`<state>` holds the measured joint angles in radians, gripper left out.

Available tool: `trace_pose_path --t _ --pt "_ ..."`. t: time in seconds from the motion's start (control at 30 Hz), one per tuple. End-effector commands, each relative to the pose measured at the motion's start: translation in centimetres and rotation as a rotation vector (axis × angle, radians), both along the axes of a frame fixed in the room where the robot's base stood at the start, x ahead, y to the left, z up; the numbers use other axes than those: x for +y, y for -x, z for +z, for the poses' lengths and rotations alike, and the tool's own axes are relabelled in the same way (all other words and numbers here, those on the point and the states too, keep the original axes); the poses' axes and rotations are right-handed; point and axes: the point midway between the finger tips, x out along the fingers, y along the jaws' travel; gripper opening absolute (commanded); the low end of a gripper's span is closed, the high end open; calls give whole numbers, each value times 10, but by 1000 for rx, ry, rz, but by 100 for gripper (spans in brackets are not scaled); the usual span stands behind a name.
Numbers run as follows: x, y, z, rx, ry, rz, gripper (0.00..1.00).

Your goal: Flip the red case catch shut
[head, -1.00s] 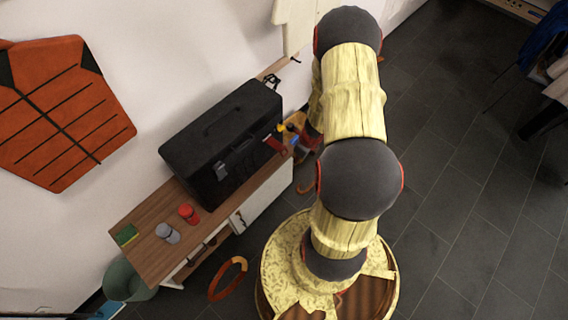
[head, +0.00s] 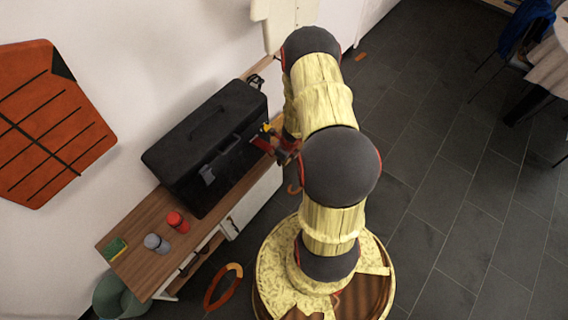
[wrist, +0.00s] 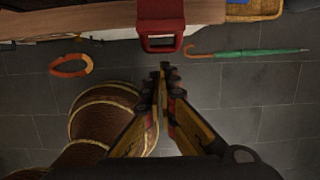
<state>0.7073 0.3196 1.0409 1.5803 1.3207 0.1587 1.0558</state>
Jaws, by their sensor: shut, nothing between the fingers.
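The black case (head: 205,145) stands on a wooden-topped cabinet against the wall. The red catch (head: 262,145) is on the right part of its front and sticks outward, swung open. In the wrist view the red catch (wrist: 160,24) is at top centre, its loop end reaching past the cabinet edge. A grey catch (head: 207,174) lies against the case front to the left. My gripper (wrist: 163,68) is shut and empty, its fingertips just below the red loop in that view, seemingly apart from it. In the head view my gripper (head: 287,150) is partly hidden by my arm.
A red jar (head: 177,221), a grey jar (head: 155,243) and a green sponge (head: 116,249) stand on the cabinet top (head: 140,226) left of the case. Open floor is at right.

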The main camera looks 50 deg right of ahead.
Motion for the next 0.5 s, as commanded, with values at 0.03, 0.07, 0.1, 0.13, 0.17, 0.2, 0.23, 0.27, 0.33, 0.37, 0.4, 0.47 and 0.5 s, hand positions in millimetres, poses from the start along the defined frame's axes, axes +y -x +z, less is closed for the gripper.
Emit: trace_pose_path --t 0.03,0.07,0.1,0.13,0.17,0.2,0.23,0.27,0.33,0.37,0.4,0.47,0.5 --pt "2 -2 5 2 -3 2 0" --pt "1 -4 7 2 -2 0 0" --pt "2 -5 9 2 -2 -1 0" --pt "2 -7 11 2 -2 -1 0" --pt "2 -8 12 2 -2 -1 0" --pt "2 -9 13 3 -3 0 0" --pt "2 -9 14 3 -3 0 0" --pt "2 -10 15 3 -3 0 0" --pt "2 -11 16 2 -2 -1 0" --pt "2 -12 16 2 -2 -1 0" --pt "2 -12 16 2 -2 -1 0" --pt "2 -12 16 2 -2 -1 0" --pt "2 -12 16 2 -2 -1 0"
